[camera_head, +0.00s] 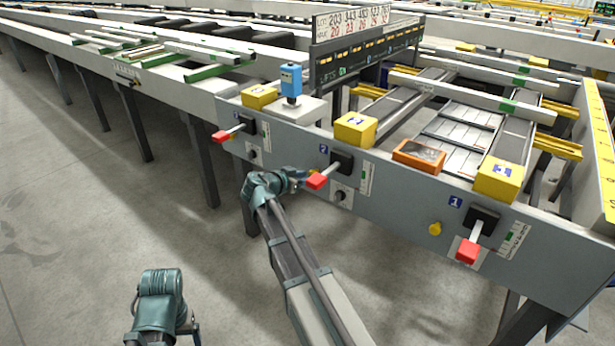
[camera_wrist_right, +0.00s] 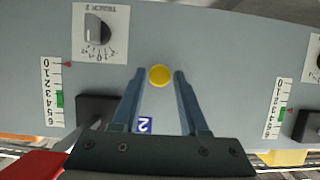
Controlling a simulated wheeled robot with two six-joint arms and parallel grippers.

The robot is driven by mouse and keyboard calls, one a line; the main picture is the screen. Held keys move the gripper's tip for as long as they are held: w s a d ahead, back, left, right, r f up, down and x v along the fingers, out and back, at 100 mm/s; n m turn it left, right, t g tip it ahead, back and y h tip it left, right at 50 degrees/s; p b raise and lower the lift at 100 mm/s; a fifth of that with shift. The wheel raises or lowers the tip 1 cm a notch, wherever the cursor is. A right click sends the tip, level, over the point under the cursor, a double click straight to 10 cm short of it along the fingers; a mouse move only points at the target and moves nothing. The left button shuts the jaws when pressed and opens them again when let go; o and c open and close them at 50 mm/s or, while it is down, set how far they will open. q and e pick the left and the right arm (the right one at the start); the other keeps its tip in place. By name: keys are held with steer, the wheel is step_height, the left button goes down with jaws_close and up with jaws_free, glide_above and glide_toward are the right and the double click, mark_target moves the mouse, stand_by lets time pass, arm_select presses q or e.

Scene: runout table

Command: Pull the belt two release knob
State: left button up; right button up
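The yellow round release knob (camera_wrist_right: 159,75) of belt two sits on the grey panel near the blue "2" label (camera_wrist_right: 145,125), seen upside down in the right wrist view. My right gripper (camera_wrist_right: 160,77) is open, with one fingertip on each side of the knob and a small gap showing on both sides. In the head view my right gripper (camera_head: 302,181) is at the panel left of the belt two lever (camera_head: 318,180) and largely hides the knob. My left arm's end (camera_head: 160,300) is low at the bottom left, away from the panel; its fingers are not clear.
The red-handled belt two lever (camera_wrist_right: 35,162) sticks out close beside my right gripper. Levers with red ends also stand at belt three (camera_head: 222,136) and belt one (camera_head: 468,251). Another yellow knob (camera_head: 435,229) is by belt one. The floor before the panel is clear.

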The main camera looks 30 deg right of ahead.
steer(key=shift+o, duration=1.4)
steer(key=shift+r, duration=0.1)
steer(key=p+v, duration=0.5)
steer(key=v, duration=0.8)
steer(key=shift+s+a, duration=0.2)
steer(key=shift+a, duration=0.15)
